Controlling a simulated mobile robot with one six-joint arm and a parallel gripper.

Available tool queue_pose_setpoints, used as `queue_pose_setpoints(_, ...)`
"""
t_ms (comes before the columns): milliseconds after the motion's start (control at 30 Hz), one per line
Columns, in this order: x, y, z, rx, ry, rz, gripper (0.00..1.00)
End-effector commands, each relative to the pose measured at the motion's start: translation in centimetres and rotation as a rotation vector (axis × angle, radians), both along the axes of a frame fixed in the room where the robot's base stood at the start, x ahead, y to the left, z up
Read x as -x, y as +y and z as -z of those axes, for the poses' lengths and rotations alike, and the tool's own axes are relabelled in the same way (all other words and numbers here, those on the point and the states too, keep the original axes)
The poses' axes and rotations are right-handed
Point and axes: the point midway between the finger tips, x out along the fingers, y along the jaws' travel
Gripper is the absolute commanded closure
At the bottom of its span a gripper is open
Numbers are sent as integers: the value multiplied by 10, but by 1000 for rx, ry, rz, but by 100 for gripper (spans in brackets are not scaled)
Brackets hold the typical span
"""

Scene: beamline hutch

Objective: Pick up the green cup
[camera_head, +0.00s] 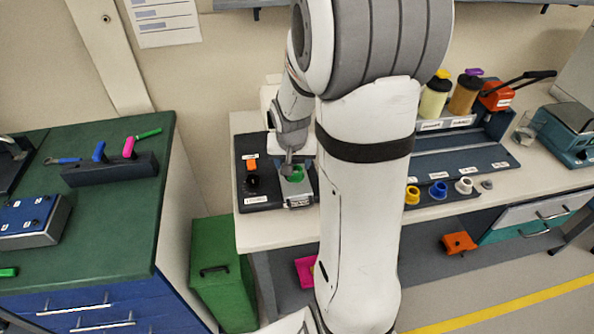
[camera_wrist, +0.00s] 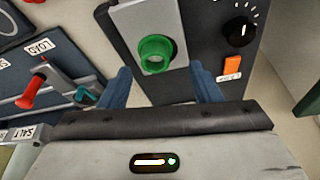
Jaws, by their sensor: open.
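The green cup (camera_wrist: 156,53) sits upright on a light grey plate (camera_wrist: 166,15) of a dark device, just ahead of my gripper in the wrist view. Nothing is held.
The dark device has an orange switch (camera_wrist: 232,66) and a black knob (camera_wrist: 240,32). A red-handled lever (camera_wrist: 30,94) stands at left in the wrist view. A yellow cup (camera_head: 412,195), a blue cup (camera_head: 438,190) and a white cup (camera_head: 464,186) stand right of my arm.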

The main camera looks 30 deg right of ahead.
Motion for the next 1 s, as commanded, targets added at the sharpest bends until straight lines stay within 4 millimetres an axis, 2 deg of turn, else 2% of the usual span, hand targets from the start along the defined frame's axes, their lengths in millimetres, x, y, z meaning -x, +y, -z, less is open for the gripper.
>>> queue_pose_setpoints(333,-11,-14,38,0,3,6,43)
queue_pose_setpoints(667,-13,-15,44,0,0,5,43)
queue_pose_setpoints(1000,-13,-15,44,0,0,6,69)
